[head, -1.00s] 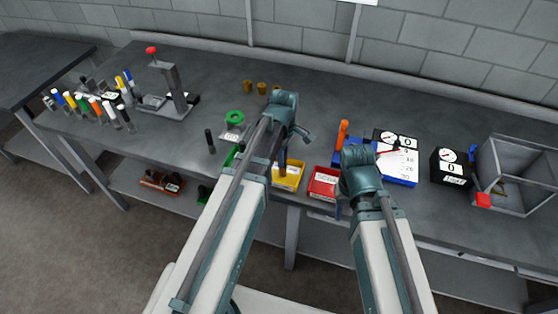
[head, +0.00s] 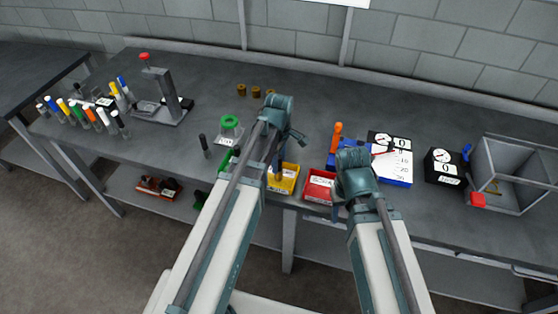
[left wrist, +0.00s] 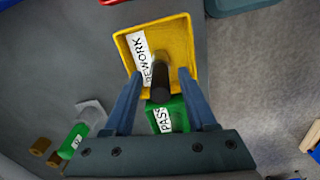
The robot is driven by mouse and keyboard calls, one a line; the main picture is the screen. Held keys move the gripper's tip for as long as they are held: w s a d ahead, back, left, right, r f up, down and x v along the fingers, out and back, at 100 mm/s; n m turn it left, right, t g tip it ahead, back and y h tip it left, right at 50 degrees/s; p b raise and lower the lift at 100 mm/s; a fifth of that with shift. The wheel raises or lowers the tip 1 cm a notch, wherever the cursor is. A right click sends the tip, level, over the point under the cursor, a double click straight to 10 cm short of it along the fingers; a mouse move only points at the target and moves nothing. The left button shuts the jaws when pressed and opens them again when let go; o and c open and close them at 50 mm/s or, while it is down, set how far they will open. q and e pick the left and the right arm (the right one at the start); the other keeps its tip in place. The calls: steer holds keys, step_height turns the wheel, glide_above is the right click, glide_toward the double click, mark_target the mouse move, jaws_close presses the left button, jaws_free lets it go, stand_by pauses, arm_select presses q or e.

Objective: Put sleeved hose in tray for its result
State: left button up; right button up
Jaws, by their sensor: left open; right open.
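A dark sleeved hose (left wrist: 160,80) stands end-on between my left fingers in the left wrist view, over the yellow REWORK tray (left wrist: 184,34). I cannot tell whether it touches the tray floor. My left gripper (left wrist: 158,78) is open around it, with a gap on both sides. The green PASS tray (left wrist: 181,118) lies beside the yellow one, partly covered by the gripper. In the head view my left gripper (head: 279,163) is over the yellow tray (head: 290,178). The red tray (head: 318,187) is to its right. My right gripper (head: 338,211) is open, near the red tray's right side.
A press with a red knob (head: 163,92) and several coloured-end tubes (head: 88,113) stand further left.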

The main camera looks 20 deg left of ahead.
arm_select(q)
step_height(320, 180, up, 12)
steer(key=p, duration=1.2)
steer(key=s+d+m, duration=0.5)
steer(key=s+m, duration=0.2)
steer(key=m, duration=0.2)
steer(key=s+d+m+y, duration=0.1)
steer(key=s+d+m, duration=0.4)
steer(key=m, duration=0.5)
steer(key=shift+s+d+m, duration=0.2)
steer(key=shift+s+m, duration=0.1)
steer(key=shift+s, duration=0.85)
step_height(320, 180, down, 10)
steer(key=b, duration=1)
